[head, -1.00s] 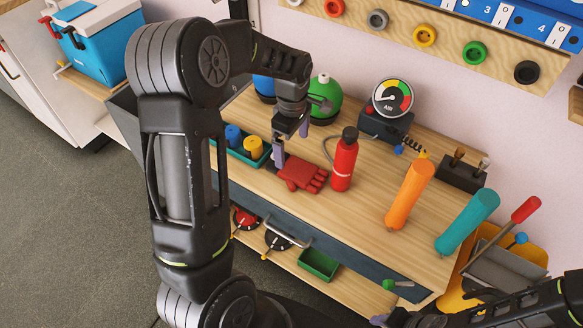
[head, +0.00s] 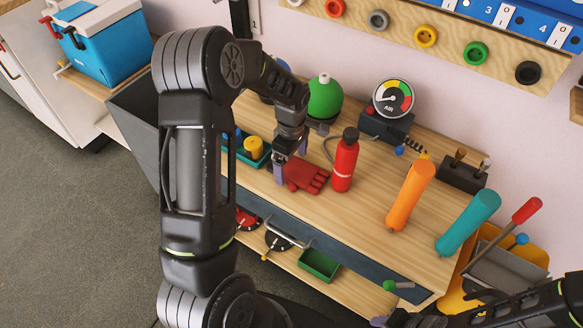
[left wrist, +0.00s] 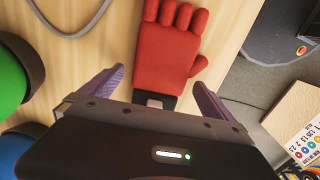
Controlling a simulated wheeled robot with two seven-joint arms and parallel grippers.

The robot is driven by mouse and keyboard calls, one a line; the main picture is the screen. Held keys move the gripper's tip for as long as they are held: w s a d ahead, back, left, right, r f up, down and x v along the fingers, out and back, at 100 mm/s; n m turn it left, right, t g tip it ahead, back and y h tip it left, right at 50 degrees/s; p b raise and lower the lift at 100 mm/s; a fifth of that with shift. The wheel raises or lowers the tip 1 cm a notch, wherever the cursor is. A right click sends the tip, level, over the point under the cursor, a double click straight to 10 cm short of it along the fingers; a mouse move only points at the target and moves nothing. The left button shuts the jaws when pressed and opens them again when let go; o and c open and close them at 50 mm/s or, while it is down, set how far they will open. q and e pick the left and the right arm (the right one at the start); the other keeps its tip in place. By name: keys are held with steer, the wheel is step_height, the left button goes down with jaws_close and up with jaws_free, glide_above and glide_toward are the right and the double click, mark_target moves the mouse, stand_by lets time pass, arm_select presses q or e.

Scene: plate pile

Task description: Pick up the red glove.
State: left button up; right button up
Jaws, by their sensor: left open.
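The red glove (head: 305,176) lies on the wooden workbench, left of the red fire extinguisher. My left gripper (head: 292,160) is right over its cuff end, pointing down. In the left wrist view the glove (left wrist: 168,52) lies with its fingers away from me, and the two purple fingers of my left gripper (left wrist: 158,92) stand open on either side of its cuff end. I cannot tell whether either finger touches it. My right gripper (head: 384,321) shows only in part at the bottom edge of the head view.
The red extinguisher (head: 344,163) stands close to the glove's right. A green ball-shaped thing (head: 325,98) and a gauge (head: 393,98) are behind. A tray with blue and yellow pieces (head: 254,147) is to the left.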

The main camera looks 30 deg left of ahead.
mark_target(291, 167)
arm_select(q)
steer(key=shift+f, duration=0.25)
stand_by(0.4)
steer(key=c, duration=1.5)
steer(key=shift+r, duration=0.15)
step_height(291, 167, up, 10)
stand_by(0.7)
